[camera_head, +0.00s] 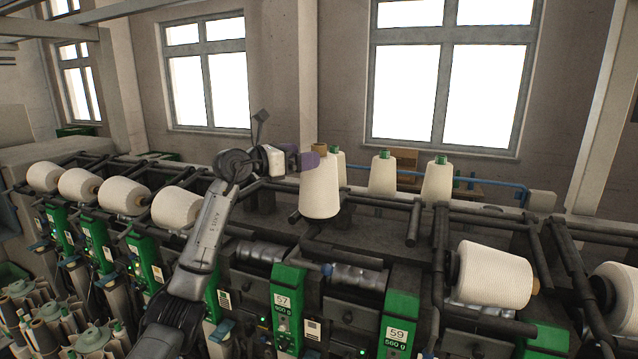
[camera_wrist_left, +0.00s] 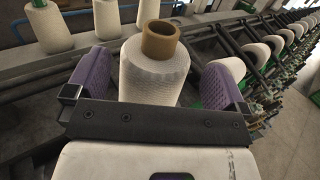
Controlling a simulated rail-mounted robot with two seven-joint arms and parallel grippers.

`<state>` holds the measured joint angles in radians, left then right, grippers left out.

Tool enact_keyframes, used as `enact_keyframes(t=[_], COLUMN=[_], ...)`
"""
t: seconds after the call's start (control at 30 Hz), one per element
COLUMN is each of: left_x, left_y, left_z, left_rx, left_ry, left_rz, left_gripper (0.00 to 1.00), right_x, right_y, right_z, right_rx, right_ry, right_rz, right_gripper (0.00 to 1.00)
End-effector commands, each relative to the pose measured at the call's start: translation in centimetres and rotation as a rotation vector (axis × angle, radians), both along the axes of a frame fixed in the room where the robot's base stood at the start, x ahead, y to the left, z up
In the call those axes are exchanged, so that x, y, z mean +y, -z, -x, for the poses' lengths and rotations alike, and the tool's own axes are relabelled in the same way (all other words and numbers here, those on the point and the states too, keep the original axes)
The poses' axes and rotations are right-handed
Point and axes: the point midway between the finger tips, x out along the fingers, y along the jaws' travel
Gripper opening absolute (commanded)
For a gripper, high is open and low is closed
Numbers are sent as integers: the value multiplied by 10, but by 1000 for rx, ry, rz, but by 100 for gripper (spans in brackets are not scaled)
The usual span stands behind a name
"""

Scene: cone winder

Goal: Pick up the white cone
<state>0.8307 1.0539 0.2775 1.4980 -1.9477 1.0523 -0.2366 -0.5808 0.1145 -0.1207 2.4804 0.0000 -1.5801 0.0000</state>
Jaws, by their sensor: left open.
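The white cone (camera_head: 320,192) stands upright with a brown tube at its top, on the dark top of the machine near the middle of the head view. In the left wrist view the white cone (camera_wrist_left: 155,78) sits between the two purple finger pads. My left gripper (camera_head: 303,160) is at the cone's upper part, and it also shows in the left wrist view (camera_wrist_left: 157,82). Its jaws are open, one pad on each side of the cone, with a small gap visible at the right. The cone's lower part is hidden in the wrist view. My right gripper is not in view.
White cones on green tubes (camera_head: 382,175) stand behind on a ledge. Other white cones lie along the machine, at left (camera_head: 177,207) and at right (camera_head: 494,276). Dark rails and bars (camera_head: 413,222) surround the machine top.

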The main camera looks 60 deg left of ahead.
Motion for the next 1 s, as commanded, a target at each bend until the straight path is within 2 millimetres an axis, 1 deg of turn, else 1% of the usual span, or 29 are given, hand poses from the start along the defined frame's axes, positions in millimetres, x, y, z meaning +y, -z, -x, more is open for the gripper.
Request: enact_keyframes(t=[0.07, 0.2, 0.4, 0.5, 0.73, 0.77, 1.0], left_x=[0, 0, 1, 1, 1, 1, 1], left_y=[-2, -2, 1, 2, 3, 3, 3], left_z=[-7, -26, -46, -51, -52, -52, -51], left_rx=[0, -1, -1, 0, 0, 0, 0], left_ry=[2, 3, 2, 1, 1, 1, 1], left_rz=[4, 6, 4, 2, 0, 0, 0], left_gripper=[100, 100, 100, 100, 100, 99, 76], right_x=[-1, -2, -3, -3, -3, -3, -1], right_y=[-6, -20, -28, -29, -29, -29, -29], right_z=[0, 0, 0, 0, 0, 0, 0], right_rx=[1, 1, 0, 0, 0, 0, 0], right_ry=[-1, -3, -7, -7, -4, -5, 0], right_rz=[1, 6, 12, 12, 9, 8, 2], right_gripper=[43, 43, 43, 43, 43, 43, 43])
